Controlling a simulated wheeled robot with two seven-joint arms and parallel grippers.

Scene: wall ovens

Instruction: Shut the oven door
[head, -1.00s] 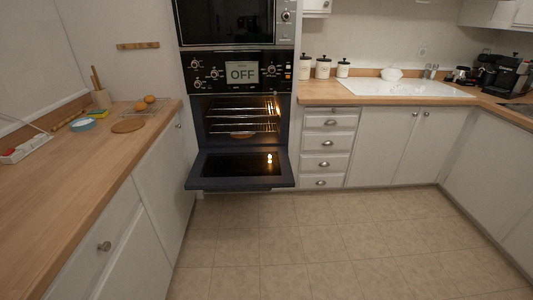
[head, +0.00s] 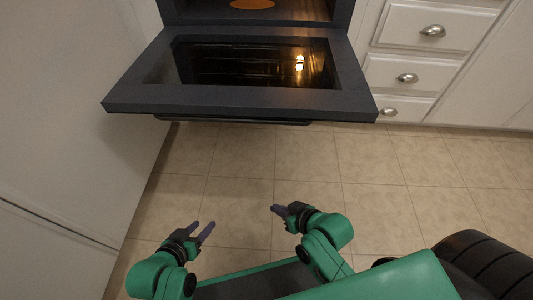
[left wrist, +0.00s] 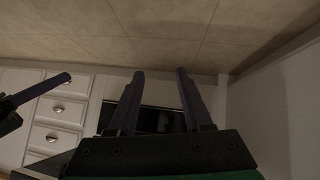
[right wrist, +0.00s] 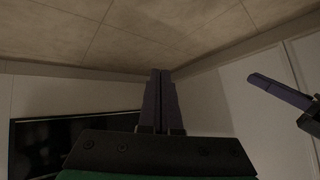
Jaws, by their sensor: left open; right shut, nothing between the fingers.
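The oven door (head: 240,99) hangs open and lies flat, its dark glass facing up, at the top of the head view. Its handle (head: 235,121) runs under the front edge. The oven cavity (head: 300,8) shows behind it, with an orange round item inside. My left gripper (head: 204,228) is open and empty, over the floor in front of and below the door. My right gripper (head: 277,209) is shut and empty, to the right of the left one. Both are apart from the door. The wrist views show the left fingers (left wrist: 158,73) spread and the right fingers (right wrist: 160,74) together.
A white cabinet side (head: 80,110) stands to the left of the door. White drawers (head: 415,45) with metal handles stand to the right. The tiled floor (head: 290,160) between my grippers and the door is clear.

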